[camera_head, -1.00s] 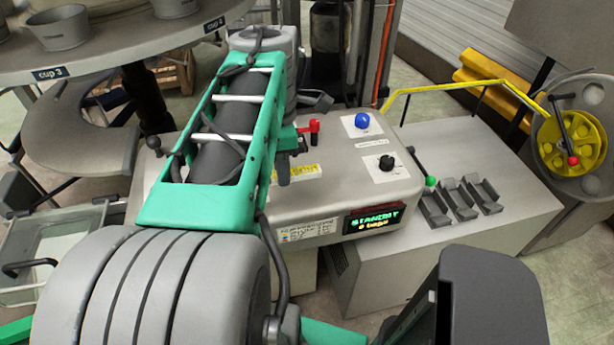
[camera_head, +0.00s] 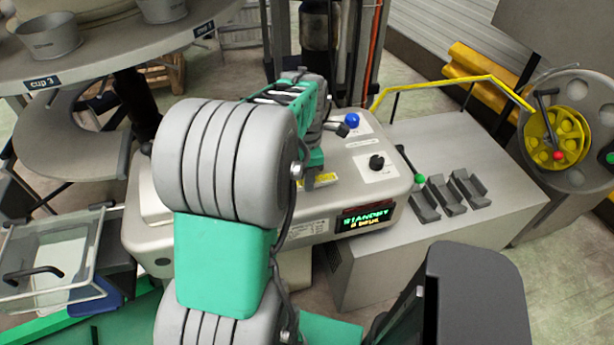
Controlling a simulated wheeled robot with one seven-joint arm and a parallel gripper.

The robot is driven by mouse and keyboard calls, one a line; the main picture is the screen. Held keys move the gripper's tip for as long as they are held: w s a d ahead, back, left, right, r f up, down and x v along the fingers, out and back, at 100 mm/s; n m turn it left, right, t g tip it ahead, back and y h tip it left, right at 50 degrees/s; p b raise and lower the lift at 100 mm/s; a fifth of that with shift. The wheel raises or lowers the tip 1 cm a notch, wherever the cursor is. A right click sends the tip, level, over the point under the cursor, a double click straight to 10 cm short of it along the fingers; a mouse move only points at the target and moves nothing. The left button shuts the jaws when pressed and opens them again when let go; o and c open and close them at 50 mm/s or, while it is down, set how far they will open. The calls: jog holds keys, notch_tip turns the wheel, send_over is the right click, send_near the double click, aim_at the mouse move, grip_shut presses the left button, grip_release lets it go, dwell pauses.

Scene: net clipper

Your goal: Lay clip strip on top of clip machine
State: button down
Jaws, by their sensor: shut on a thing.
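The clip machine (camera_head: 335,205) is a pale grey housing with a lit display reading STANDBY (camera_head: 366,216), a blue button (camera_head: 352,120) and a black knob (camera_head: 376,162). My arm reaches over it from the front and covers its left and middle parts. My gripper (camera_head: 322,180) is over the machine top, left of the knob, largely hidden behind my arm. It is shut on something. I cannot make out the clip strip; it seems hidden by my gripper and arm. Whether anything touches the machine top cannot be told.
A grey cabinet (camera_head: 445,250) to the right carries several dark holders (camera_head: 445,195), a green-tipped lever (camera_head: 419,178) and a yellow rail (camera_head: 430,84). A yellow reel (camera_head: 567,138) stands far right. A round table (camera_head: 100,70) with cups is at upper left, a clear bin (camera_head: 55,262) at left.

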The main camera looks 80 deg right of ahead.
jog(key=shift+f, duration=0.2)
jog(key=c, duration=1.2)
grip_release()
jog(key=shift+c, duration=0.2)
notch_tip(320, 180, up, 12)
jog(key=w+a, duration=0.5)
jog(key=w, duration=0.2)
jog(key=w+a+m, duration=0.1)
jog(key=w+a, duration=0.3)
jog(key=w, duration=0.3)
jog(key=w+a+f+m+t+h+b, duration=0.1)
jog(key=w+a, duration=0.4)
jog(key=w, duration=0.1)
jog(key=shift+w+a, duration=0.35)
jog(key=shift+w, duration=0.05)
jog(key=w+a+f+m+t, duration=0.1)
jog(key=w+a+f+m, duration=0.1)
jog(key=a, duration=1.1)
jog(key=w+a+f+m+t+y, duration=0.1)
jog(key=w+a+f+m, duration=0.1)
jog(key=a, duration=1.1)
jog(key=shift+w+a+f+t, duration=0.2)
jog(key=shift+w+f+t, duration=0.05)
jog(key=shift+f+t, duration=0.1)
